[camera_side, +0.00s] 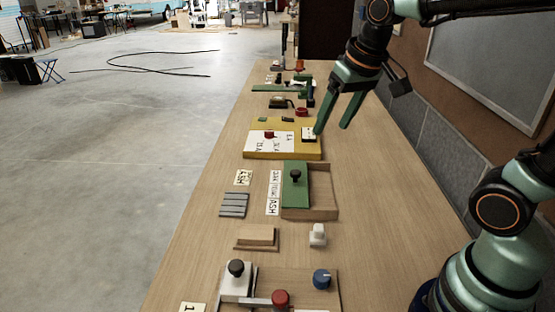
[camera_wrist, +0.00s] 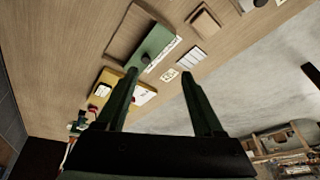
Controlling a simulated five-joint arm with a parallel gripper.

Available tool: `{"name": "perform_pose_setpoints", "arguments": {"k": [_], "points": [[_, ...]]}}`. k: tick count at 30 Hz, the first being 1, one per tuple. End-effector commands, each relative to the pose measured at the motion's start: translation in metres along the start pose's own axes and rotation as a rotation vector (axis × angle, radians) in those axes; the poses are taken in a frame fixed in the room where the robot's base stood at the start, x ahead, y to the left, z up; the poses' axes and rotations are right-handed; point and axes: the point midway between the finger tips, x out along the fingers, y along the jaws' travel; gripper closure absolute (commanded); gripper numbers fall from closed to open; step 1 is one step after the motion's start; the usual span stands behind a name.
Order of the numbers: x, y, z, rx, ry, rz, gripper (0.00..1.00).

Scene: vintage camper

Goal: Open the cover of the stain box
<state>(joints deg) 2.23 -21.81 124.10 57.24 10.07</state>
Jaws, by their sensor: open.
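The stain box (camera_side: 325,213) is a shallow wooden tray on the bench, with a green cover (camera_side: 296,196) over its left part. A black knob (camera_side: 296,175) stands on the cover. The right part of the tray is uncovered and shows bare wood. The wrist view shows the box (camera_wrist: 111,45), green cover (camera_wrist: 157,42) and knob (camera_wrist: 146,58) at the upper middle. My gripper (camera_side: 331,129) is open and empty, in the air beyond the box, above the yellow board's far right side. Its two fingers (camera_wrist: 160,74) are spread apart and touch nothing I can make out.
A yellow board (camera_side: 254,152) with a red knob lies just beyond the box. Label cards and a grey slatted piece (camera_side: 233,205) lie to its left. A wooden block (camera_side: 257,238) and a white knob (camera_side: 318,235) are nearer. A wall runs along the right.

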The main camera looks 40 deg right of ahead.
Motion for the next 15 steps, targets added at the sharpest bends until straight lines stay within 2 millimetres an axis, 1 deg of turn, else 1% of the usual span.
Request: {"name": "perform_pose_setpoints", "arguments": {"k": [1,3,8,11,15], "points": [[0.005,0.001,-0.012,0.037,-0.028,0.008,0.31],[0.012,0.002,-0.027,0.09,-0.06,0.019,0.31],[0.034,0.006,-0.06,0.213,-0.132,0.047,0.31],[0.052,0.01,-0.078,0.289,-0.176,0.068,0.31],[0.082,0.017,-0.099,0.395,-0.236,0.101,0.31]]}}
